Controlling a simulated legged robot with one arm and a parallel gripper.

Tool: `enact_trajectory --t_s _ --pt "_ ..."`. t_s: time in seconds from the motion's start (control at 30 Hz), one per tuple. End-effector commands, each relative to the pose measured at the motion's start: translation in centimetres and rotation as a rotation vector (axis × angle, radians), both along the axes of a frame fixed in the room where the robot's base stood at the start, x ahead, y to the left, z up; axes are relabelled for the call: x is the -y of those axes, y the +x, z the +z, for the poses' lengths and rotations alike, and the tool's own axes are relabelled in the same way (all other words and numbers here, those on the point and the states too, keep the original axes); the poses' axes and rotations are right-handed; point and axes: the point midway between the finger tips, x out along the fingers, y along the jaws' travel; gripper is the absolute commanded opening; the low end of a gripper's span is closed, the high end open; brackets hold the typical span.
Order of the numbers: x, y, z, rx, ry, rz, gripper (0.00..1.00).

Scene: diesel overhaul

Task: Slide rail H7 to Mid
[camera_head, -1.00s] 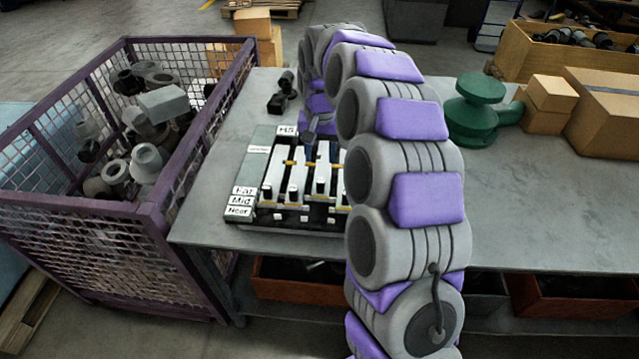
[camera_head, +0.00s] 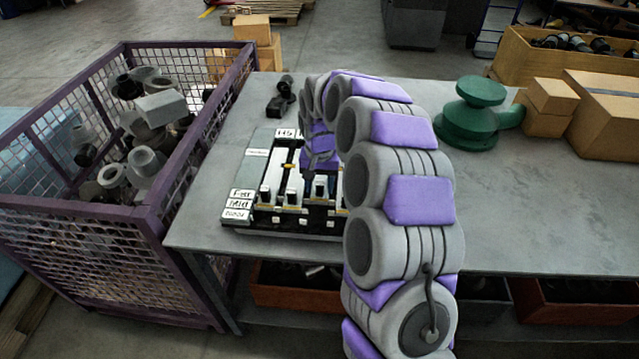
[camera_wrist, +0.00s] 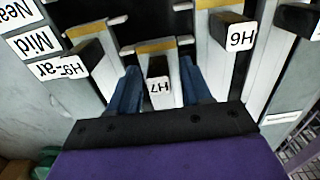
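The rail fixture (camera_head: 236,226) lies on the table, with white rails and Far, Mid and Near labels on its left. In the wrist view, the dark H7 block (camera_wrist: 158,87) stands between the two blue fingers of my gripper (camera_wrist: 160,86). The fingers straddle it, with small gaps seeming to show at its sides. H7 looks roughly level with the Far label (camera_wrist: 62,70); the Mid label (camera_wrist: 33,43) lies further up the picture. In the head view, my gripper (camera_head: 321,180) is down at the rails, and my arm hides the fixture's right part.
In the wrist view, the H6 block (camera_wrist: 240,38) is to the right and a block that seems marked H8 (camera_wrist: 86,60) to the left, close to my fingers. A purple mesh crate (camera_head: 150,215) stands left of the table. A green part (camera_head: 470,115) stands right.

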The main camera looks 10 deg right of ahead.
Motion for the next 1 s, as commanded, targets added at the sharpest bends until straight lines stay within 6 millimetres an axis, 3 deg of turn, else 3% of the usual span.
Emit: enact_trajectory --t_s 0.07,0.5,1.0 --pt "0.00 0.00 0.01 0.000 0.000 0.000 0.41" --pt "-0.02 0.00 0.01 -0.001 0.000 0.000 0.00" --pt "-0.24 -0.60 0.13 -0.001 0.000 0.001 0.00"
